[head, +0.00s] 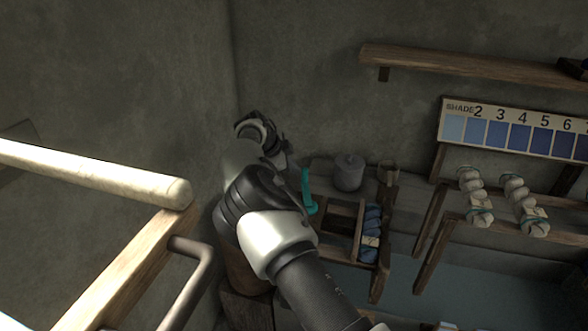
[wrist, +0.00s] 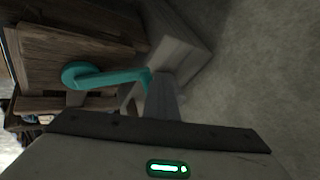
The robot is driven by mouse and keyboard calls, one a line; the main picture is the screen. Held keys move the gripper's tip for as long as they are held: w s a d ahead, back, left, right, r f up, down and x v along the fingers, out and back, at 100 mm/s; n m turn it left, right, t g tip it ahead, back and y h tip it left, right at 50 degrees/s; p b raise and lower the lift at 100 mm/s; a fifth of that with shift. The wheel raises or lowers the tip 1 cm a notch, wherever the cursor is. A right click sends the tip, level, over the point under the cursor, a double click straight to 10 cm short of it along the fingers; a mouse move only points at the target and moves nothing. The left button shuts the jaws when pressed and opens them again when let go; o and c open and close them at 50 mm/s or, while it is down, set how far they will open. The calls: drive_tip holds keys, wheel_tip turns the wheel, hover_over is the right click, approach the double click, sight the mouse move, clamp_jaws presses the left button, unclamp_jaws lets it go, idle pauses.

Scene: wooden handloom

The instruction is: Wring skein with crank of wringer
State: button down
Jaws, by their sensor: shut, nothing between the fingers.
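The teal crank (head: 308,192) shows just right of my arm in the head view, beside a wooden frame (head: 343,226). In the wrist view the crank (wrist: 105,77) lies across brown wooden boards (wrist: 75,40), its right end close to the grey fingers of my gripper (wrist: 163,92). The fingers look shut with nothing between them; whether they touch the crank I cannot tell. In the head view my gripper (head: 280,156) is small, dark and partly hidden by my arm. Blue bundles (head: 370,230) sit at the frame's right side. I cannot make out a skein on the wringer.
A grey lidded pot (head: 349,172) and a small brown vessel (head: 387,172) stand behind the frame. Pale tied skeins (head: 476,197) hang on a rack at right, below a shade chart (head: 515,130). A thick pale beam (head: 95,172) crosses the near left. The wall is close behind my gripper.

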drive_tip(key=v, duration=1.2)
drive_tip(key=shift+d, duration=0.1)
idle(1.9)
